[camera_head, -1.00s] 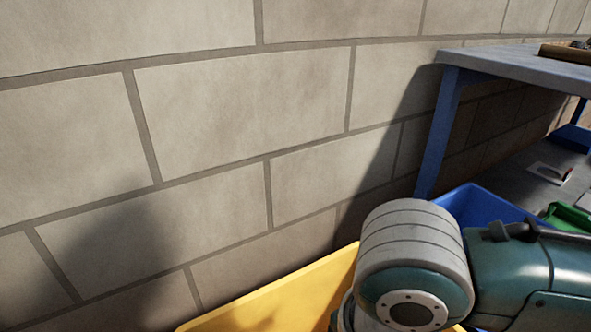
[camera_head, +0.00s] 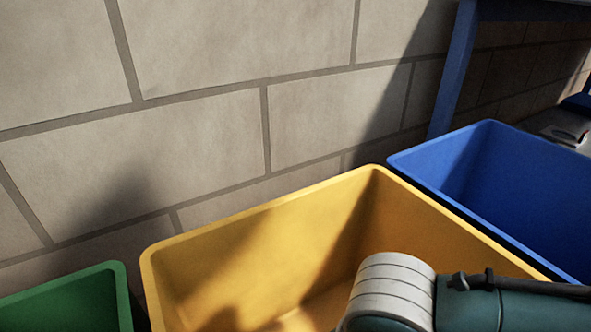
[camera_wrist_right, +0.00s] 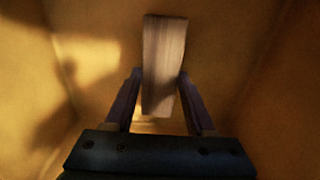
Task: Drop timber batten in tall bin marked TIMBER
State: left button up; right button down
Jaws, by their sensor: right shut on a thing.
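The timber batten (camera_wrist_right: 163,62) is a pale wooden block in the right wrist view. My right gripper (camera_wrist_right: 160,95) is shut on it, with a finger on each side. Yellow bin walls surround the batten and gripper in that view. In the head view the yellow bin (camera_head: 255,232) stands in the middle, and my right arm reaches over its front right part. The batten and right gripper are hidden in the head view. No TIMBER marking shows on any bin. My left gripper is not in view.
A blue bin (camera_head: 480,165) stands right of the yellow one, close beside it. A green bin (camera_head: 75,300) is at the lower left. A block wall (camera_head: 200,110) rises behind. A blue table leg (camera_head: 452,75) stands behind the blue bin.

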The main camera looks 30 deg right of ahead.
notch_tip(320, 180, down, 3)
jog(key=shift+f+b, duration=0.1)
jog(key=shift+b, duration=0.65)
jog(key=shift+r, duration=0.2)
jog(key=shift+f, duration=0.15)
jog(key=shift+c, duration=1.2)
grip_release()
jog(key=s+a+r+m+t+y+p, duration=0.15)
jog(key=r+m+p, duration=0.25)
jog(key=r, duration=0.5)
jog(key=s+a+r+m+t+y+p, duration=0.15)
jog(key=r+m+p, duration=0.3)
jog(key=r, duration=0.45)
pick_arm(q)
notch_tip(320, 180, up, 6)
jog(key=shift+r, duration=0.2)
pick_arm(e)
jog(key=s+d+r+m+h, duration=0.2)
jog(key=d+r+m, duration=0.3)
jog(key=d+m, duration=0.2)
jog(key=shift+r+m+t+h, duration=0.15)
jog(key=shift+m+t+h, duration=0.2)
jog(key=shift+m, duration=0.4)
